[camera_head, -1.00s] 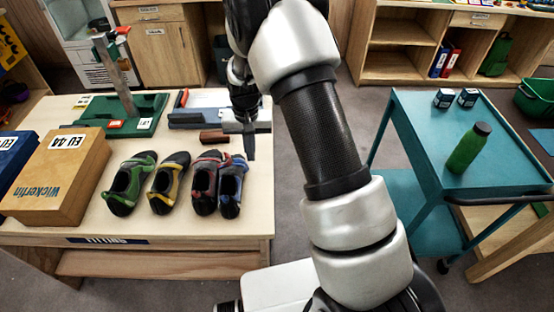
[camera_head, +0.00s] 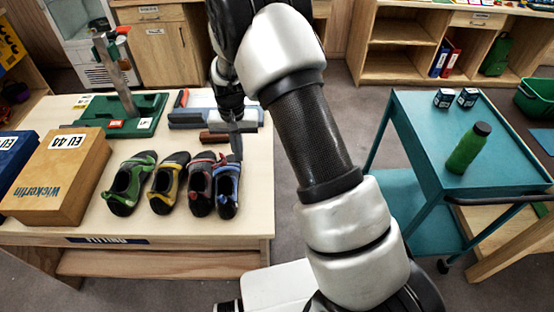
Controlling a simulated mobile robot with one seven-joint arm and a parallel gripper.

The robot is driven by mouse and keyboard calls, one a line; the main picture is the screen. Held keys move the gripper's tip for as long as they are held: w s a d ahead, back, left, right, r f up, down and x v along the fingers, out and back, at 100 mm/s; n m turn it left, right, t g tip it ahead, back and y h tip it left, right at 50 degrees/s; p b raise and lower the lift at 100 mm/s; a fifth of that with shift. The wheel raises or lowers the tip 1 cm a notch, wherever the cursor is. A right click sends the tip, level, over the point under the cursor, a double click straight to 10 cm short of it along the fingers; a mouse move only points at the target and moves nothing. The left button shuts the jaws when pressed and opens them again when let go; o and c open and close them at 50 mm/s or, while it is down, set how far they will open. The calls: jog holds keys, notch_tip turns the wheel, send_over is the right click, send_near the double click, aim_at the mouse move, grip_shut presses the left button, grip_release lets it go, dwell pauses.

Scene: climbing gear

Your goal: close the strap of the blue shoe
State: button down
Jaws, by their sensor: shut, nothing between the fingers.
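The blue shoe (camera_head: 227,192) is dark with blue trim and stands at the right end of a row of shoes on the wooden fitting table. Its strap is too small to tell apart clearly. My gripper (camera_head: 238,156) points down at the far end of the blue shoe, its fingers shut and empty. I cannot tell whether the fingertips touch the shoe.
The red shoe (camera_head: 201,190) stands close against the blue one, with the yellow shoe (camera_head: 168,185) and green shoe (camera_head: 129,185) further left. A shoe box (camera_head: 62,180) is at the left. A brown block (camera_head: 214,138) lies behind the shoes. The table (camera_head: 255,215) is clear at the right.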

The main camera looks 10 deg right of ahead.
jog(key=shift+f, duration=0.15)
dwell(0.4)
jog(key=shift+f+b, duration=1)
jog(key=shift+f, duration=0.25)
jog(key=shift+f, duration=0.1)
notch_tip(320, 180, up, 7)
jog(key=p, duration=0.4)
dwell(0.5)
